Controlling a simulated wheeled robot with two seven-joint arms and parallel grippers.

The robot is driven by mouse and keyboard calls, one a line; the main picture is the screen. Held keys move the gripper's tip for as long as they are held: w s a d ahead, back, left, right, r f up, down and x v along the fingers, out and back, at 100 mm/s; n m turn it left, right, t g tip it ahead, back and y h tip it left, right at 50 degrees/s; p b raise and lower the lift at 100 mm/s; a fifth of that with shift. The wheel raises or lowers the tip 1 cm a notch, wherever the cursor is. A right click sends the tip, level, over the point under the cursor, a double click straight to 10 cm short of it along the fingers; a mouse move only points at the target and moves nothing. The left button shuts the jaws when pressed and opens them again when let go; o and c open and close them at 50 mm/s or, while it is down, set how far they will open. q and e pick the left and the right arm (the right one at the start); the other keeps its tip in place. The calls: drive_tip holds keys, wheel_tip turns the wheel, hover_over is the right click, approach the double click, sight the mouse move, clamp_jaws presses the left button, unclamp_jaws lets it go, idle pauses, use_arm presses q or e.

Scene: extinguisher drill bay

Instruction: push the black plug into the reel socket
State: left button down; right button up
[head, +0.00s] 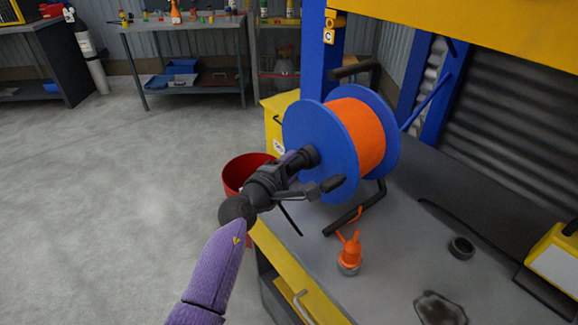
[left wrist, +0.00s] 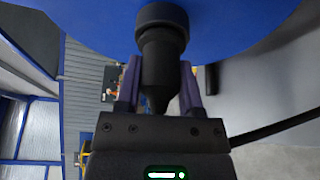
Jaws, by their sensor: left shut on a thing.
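The black plug (head: 304,157) is held up against the near blue face of the reel (head: 303,118), around its middle. My left gripper (head: 288,163) is shut on the plug, its purple fingers on either side. In the left wrist view the plug (left wrist: 163,60) stands between the fingertips (left wrist: 161,88), and its wide black end meets or nearly meets the blue reel face (left wrist: 230,25). The reel socket is hidden behind the plug, or merges with its dark end. I cannot tell how deep the plug sits. My right gripper is not in view.
The reel carries orange cable (head: 358,137) and stands on a grey bench (head: 400,215). An orange connector (head: 350,252) stands on the bench, with a black ring (head: 461,247) and a dark patch (head: 440,308) nearby. A red bucket (head: 236,172) is beyond my arm. Floor at left is clear.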

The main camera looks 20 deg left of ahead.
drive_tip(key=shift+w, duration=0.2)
use_arm(q)
drive_tip(key=shift+w, duration=0.1)
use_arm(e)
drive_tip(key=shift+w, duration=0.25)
use_arm(q)
drive_tip(key=shift+c, duration=0.8)
unclamp_jaws()
drive_tip(key=shift+w+d, duration=0.1)
drive_tip(key=shift+d, duration=0.05)
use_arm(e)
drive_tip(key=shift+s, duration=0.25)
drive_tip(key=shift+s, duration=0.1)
use_arm(q)
drive_tip(key=shift+p+v, duration=0.65)
drive_tip(key=shift+v, duration=0.25)
drive_tip(key=p+v, duration=0.3)
drive_tip(key=v, duration=0.4)
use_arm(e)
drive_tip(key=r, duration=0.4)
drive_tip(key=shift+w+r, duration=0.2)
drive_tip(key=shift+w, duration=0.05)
